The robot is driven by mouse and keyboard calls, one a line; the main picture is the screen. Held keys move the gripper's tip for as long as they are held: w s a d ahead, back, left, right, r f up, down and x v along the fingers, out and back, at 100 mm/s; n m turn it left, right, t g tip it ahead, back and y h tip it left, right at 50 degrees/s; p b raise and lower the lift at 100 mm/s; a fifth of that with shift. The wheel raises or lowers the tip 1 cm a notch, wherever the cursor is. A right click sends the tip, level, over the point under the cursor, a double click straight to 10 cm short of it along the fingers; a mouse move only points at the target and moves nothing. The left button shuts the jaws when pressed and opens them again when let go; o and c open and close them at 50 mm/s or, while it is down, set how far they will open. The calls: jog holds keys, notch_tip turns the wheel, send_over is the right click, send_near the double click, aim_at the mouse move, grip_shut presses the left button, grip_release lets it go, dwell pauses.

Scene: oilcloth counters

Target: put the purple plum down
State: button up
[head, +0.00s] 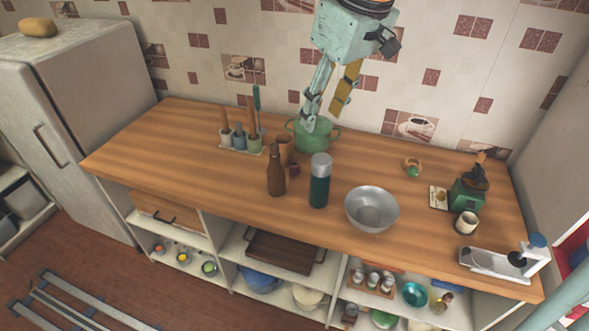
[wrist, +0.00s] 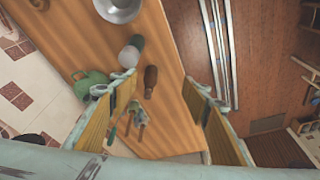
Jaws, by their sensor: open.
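The purple plum (head: 294,168) appears as a small dark purple shape on the wooden counter (head: 190,140), between the brown bottle (head: 276,172) and the dark green flask (head: 319,182). My gripper (head: 322,112) is above the back of the counter, near the green pot (head: 315,137). Its fingers are spread and nothing is between them. In the wrist view my gripper (wrist: 155,85) also shows both fingers wide apart, high over the counter. I cannot make out the plum clearly in that view.
A brown cup (head: 285,147) stands behind the plum, with a utensil holder (head: 241,145) to its left. A metal bowl (head: 372,210) is at the right of the flask. The counter's left end is clear.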

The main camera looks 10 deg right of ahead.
jog(key=w+d+f+n+p, duration=0.1)
jog(key=w+f+n, duration=0.2)
jog(key=w+f, duration=1)
jog(key=w+d+f+n+g+y+p, duration=0.1)
jog(key=w+f+n, duration=0.1)
jog(key=w+f, duration=1.2)
jog(key=shift+d+f+n, duration=0.35)
jog(key=shift+f+n, duration=0.05)
jog(key=shift+f, duration=0.55)
jog(key=shift+f, duration=0.1)
jog(key=p, duration=0.1)
send_over(296, 165)
jog(key=d, duration=0.1)
jog(key=shift+s+d+f, duration=0.1)
jog(key=shift+s+f, duration=0.05)
jog(key=shift+f, duration=1.5)
jog(key=shift+s+f, duration=0.15)
jog(key=shift+f, duration=1.45)
jog(key=shift+x, duration=0.8)
jog(key=shift+f, duration=0.15)
jog(key=shift+p+x, duration=0.8)
jog(key=shift+x, duration=1.65)
jog(key=shift+d, duration=0.1)
